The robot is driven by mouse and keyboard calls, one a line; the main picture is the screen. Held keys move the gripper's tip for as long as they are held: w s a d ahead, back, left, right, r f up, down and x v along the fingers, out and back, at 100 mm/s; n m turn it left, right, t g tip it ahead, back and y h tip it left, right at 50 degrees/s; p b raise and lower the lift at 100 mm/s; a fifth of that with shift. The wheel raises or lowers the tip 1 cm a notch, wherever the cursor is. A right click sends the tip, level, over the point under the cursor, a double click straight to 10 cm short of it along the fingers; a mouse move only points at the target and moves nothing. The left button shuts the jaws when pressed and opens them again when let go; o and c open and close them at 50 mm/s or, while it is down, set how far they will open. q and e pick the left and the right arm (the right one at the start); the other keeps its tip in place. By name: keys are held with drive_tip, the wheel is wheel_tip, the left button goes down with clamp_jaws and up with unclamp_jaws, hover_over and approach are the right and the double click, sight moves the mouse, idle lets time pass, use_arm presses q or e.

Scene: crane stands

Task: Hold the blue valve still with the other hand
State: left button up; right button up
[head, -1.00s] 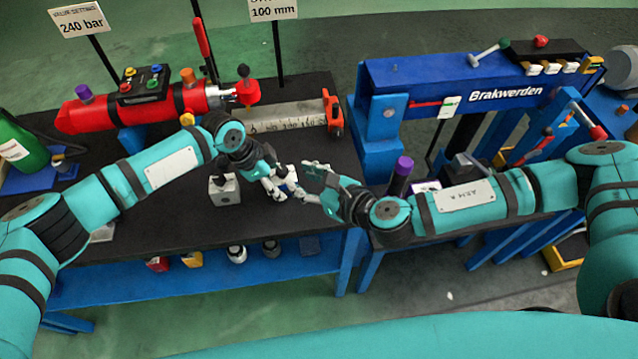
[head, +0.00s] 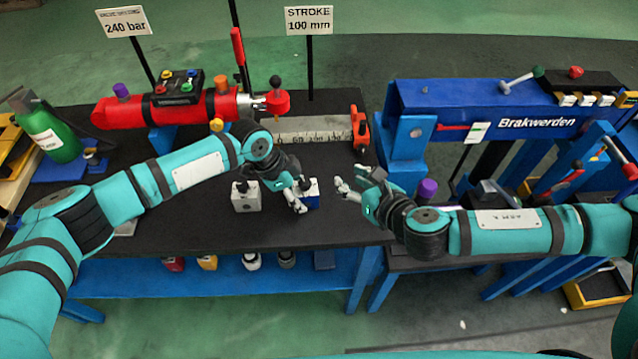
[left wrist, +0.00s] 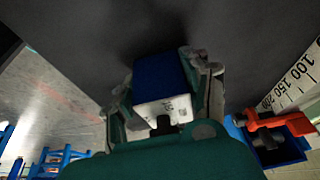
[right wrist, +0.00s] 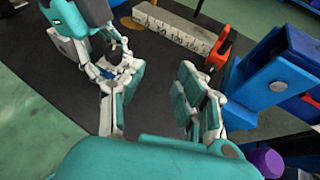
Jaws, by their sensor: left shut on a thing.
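The blue valve (head: 313,202), a small block with a blue body and a white end, stands on the black table top, mostly covered by my left gripper (head: 300,194). In the left wrist view the blue valve (left wrist: 160,80) sits between the two fingers, which are shut on it. My right gripper (head: 352,178) is apart from the valve, to its right and above the table. In the right wrist view my right gripper (right wrist: 150,88) has its fingers wide open with nothing between them.
A grey block valve (head: 245,200) stands just left of the blue one. Behind are a red cylinder (head: 215,107), a scale bar (head: 310,131) and an orange-red clamp (head: 359,130). A blue press frame (head: 410,140) and a purple knob (head: 427,188) stand to the right.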

drive_tip(key=w+d+m+h, duration=0.4)
drive_tip(key=w+m, duration=0.1)
drive_tip(key=w, duration=0.2)
drive_tip(key=m+g+y, duration=0.7)
drive_tip(key=m+g, duration=0.7)
approach(306, 181)
drive_tip(key=x, duration=0.9)
drive_tip(key=shift+a+f, duration=0.1)
drive_tip(key=shift+f, duration=0.05)
drive_tip(key=shift+c, duration=0.4)
drive_tip(key=shift+t, duration=0.3)
clamp_jaws()
